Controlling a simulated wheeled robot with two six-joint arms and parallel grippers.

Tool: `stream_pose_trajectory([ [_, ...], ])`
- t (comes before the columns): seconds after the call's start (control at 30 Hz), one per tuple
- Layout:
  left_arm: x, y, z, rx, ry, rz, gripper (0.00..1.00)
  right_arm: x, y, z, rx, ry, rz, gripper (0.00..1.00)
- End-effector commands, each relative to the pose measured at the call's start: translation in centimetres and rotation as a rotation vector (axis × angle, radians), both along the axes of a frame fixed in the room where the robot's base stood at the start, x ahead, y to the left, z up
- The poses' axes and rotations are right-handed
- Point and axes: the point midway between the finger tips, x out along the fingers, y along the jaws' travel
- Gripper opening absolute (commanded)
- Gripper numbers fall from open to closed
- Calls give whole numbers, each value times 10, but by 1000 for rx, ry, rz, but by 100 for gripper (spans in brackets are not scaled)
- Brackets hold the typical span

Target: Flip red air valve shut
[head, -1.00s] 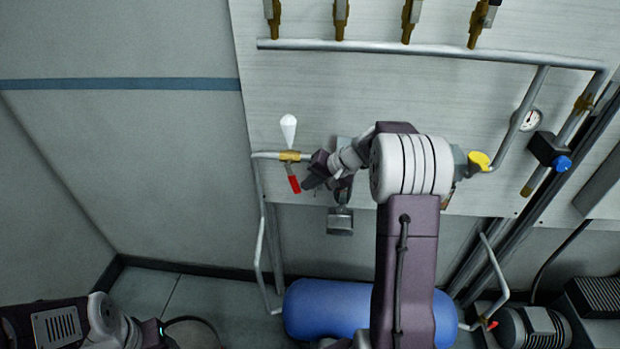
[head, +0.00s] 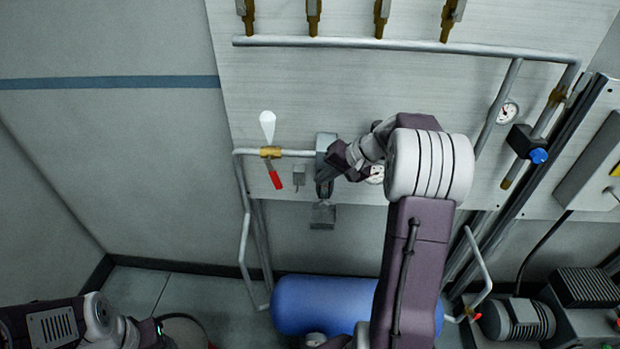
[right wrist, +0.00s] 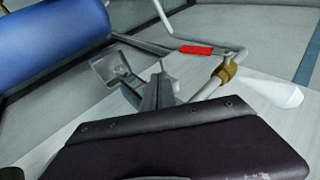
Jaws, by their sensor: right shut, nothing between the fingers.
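The red valve handle (head: 275,180) hangs down and tilts slightly right from a brass valve body (head: 270,152) on the grey pipe. A white cone-shaped part (head: 267,125) sits above the body. In the right wrist view the red handle (right wrist: 196,50) shows beyond the fingertips, near the brass body (right wrist: 225,73) and the white cone (right wrist: 277,91). My right gripper (head: 324,184) is shut and empty, to the right of the handle with a clear gap; its fingers also show in the right wrist view (right wrist: 157,92). My left arm is at the lower left; its fingers are not visible.
A small grey box (head: 322,216) is below my right gripper. A gauge (head: 375,173) is partly behind my right wrist. A blue tank (head: 320,303) lies below the panel. A blue knob (head: 538,156) is at the right. The wall left of the valve is clear.

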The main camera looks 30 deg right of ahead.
Motion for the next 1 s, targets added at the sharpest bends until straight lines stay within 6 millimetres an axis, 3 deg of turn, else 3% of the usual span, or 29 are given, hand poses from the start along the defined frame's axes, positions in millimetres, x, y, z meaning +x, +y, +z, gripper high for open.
stream_pose_trajectory([
  [0.1, 0, 0, -3, 0, 0, 0, 59, -15, -15, 5, 0, -1, -3, 0],
  [0.3, 0, 0, -4, 0, 0, 0, 59, -28, -25, 10, 0, -1, -1, 0],
  [0.83, 0, 0, -4, 0, 0, 0, 59, -29, -25, 10, -1, 0, 1, 0],
  [0.93, 0, 0, -2, 0, 0, 0, 59, -22, -6, 15, -4, -6, 47, 0],
  [1.0, 0, 0, 1, 0, 0, 0, 59, -12, 32, 27, -17, -22, 137, 0],
])
